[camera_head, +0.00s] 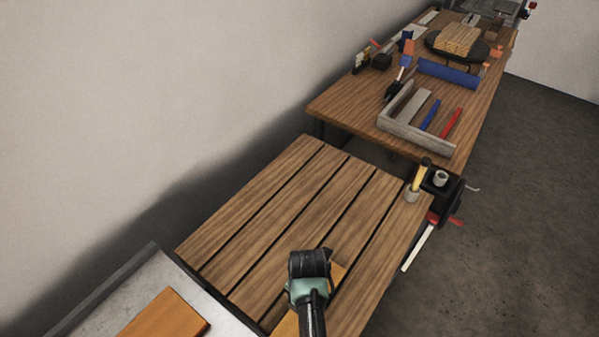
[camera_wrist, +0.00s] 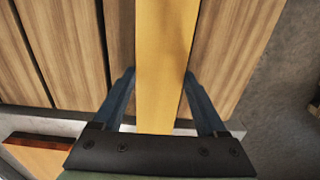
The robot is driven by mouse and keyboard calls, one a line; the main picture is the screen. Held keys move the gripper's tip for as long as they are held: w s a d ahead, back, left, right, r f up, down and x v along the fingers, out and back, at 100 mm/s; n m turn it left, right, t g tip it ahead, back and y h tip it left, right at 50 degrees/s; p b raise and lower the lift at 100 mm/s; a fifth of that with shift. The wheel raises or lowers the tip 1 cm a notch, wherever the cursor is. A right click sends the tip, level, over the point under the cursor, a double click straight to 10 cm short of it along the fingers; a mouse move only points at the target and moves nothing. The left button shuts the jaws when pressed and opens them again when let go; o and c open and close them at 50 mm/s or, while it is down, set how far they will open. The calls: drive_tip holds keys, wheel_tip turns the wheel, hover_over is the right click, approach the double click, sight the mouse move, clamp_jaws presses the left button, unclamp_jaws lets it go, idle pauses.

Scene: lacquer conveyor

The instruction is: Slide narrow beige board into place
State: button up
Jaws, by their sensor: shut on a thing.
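The narrow beige board (camera_wrist: 165,50) runs straight up the middle of the wrist view, between my two fingers. My gripper (camera_wrist: 160,80) is shut on this board, with one dark finger at each side. In the head view my gripper (camera_head: 311,264) is over the near right part of the slatted wooden table, and the arm hides much of the board (camera_head: 287,325). The board lies along the direction of the slats (camera_head: 290,215). I cannot tell whether it touches them. Its far end is out of the wrist view.
A wider orange-brown board (camera_head: 165,318) lies on the pale metal surface (camera_head: 112,318) at the lower left. A farther bench (camera_head: 345,107) holds a grey tray (camera_head: 440,144) and a blue roller (camera_head: 448,73).

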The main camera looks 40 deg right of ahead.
sight(336, 266)
drive_tip(key=shift+w+d+f+b, duration=0.1)
drive_tip(key=shift+w+d+b, duration=0.35)
drive_tip(key=shift+d+b, duration=1)
drive_tip(key=shift+w+d+r+b, duration=0.1)
drive_tip(key=shift+w+d+b, duration=0.55)
drive_tip(key=shift+d, duration=1.45)
drive_tip(key=shift+w+d+f+b, duration=0.1)
drive_tip(key=shift+w+d+b, duration=0.1)
drive_tip(key=shift+d+b, duration=1.35)
drive_tip(key=shift+w+d, duration=0.1)
drive_tip(key=shift+d, duration=0.6)
drive_tip(key=shift+w+d+b, duration=0.2)
drive_tip(key=shift+d+b, duration=0.6)
drive_tip(key=shift+b, duration=0.1)
drive_tip(key=d+b, duration=0.2)
drive_tip(key=w+d+b, duration=0.1)
drive_tip(key=d+b, duration=0.2)
drive_tip(key=shift+w+f, duration=0.1)
drive_tip(key=d+b, duration=0.1)
drive_tip(key=b, duration=0.1)
drive_tip(key=d+b, duration=0.2)
drive_tip(key=b, duration=0.1)
drive_tip(key=shift+w, duration=0.4)
drive_tip(key=shift+d+b, duration=0.55)
drive_tip(key=shift+b, duration=0.05)
drive_tip(key=shift+r, duration=0.2)
